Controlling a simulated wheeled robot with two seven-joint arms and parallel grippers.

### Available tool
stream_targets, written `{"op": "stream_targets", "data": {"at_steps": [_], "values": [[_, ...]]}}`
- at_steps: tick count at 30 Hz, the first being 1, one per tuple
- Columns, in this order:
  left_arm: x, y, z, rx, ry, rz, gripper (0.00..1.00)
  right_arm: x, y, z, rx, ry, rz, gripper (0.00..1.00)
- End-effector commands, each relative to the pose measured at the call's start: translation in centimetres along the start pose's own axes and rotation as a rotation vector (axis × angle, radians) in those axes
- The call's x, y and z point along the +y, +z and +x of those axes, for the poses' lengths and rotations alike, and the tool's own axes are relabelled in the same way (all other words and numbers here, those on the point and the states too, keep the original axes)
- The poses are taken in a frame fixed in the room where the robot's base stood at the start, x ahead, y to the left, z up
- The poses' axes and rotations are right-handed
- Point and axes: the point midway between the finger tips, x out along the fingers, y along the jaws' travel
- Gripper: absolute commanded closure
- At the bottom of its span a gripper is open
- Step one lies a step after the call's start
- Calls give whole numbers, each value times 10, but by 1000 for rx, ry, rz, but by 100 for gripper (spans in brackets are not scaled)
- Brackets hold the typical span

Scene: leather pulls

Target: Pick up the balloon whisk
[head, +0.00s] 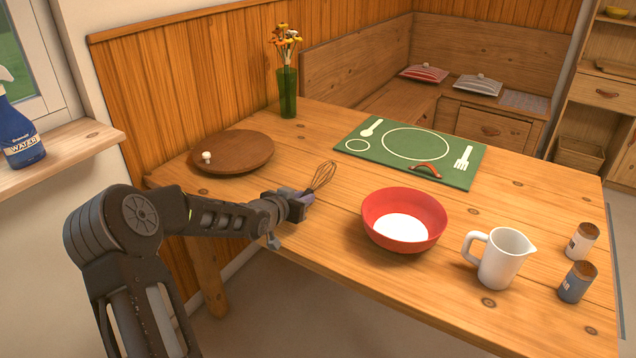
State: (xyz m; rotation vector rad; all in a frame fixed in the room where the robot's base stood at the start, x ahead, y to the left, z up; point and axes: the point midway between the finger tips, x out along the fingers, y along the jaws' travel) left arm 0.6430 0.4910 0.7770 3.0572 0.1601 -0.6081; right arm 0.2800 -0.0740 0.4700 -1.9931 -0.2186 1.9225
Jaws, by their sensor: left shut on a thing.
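The balloon whisk (322,177) is in the head view, left of the middle of the wooden table. Its wire loops point up and to the right, away from my gripper. My left gripper (306,197) is shut on the whisk at its handle end, and the fingers hide most of the handle. The whisk is tilted, with its wires at the upper end. I cannot tell whether any part of it touches the table. My right gripper does not show.
A red bowl (404,213) with white contents stands right of the whisk. A white jug (497,257) and two shakers stand further right. A round wooden board (233,152), a green vase (288,93) and a green place mat (460,180) lie around the back. Bare tabletop separates whisk and bowl.

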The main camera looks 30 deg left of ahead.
Motion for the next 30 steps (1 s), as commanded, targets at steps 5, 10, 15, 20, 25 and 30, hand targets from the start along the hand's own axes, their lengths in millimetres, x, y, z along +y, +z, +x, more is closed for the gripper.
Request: {"op": "stream_targets", "data": {"at_steps": [5,10,15,20,25,30], "values": [[0,0,0,0,0,0,100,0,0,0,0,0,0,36],[0,0,0,1,0,0,100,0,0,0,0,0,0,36],[0,-1,0,1,0,0,100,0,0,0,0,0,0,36],[0,-11,-4,2,0,1,100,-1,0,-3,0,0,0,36],[0,-37,-15,3,-1,3,100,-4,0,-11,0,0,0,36],[-1,-69,-28,3,-1,3,100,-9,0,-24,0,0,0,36]]}}
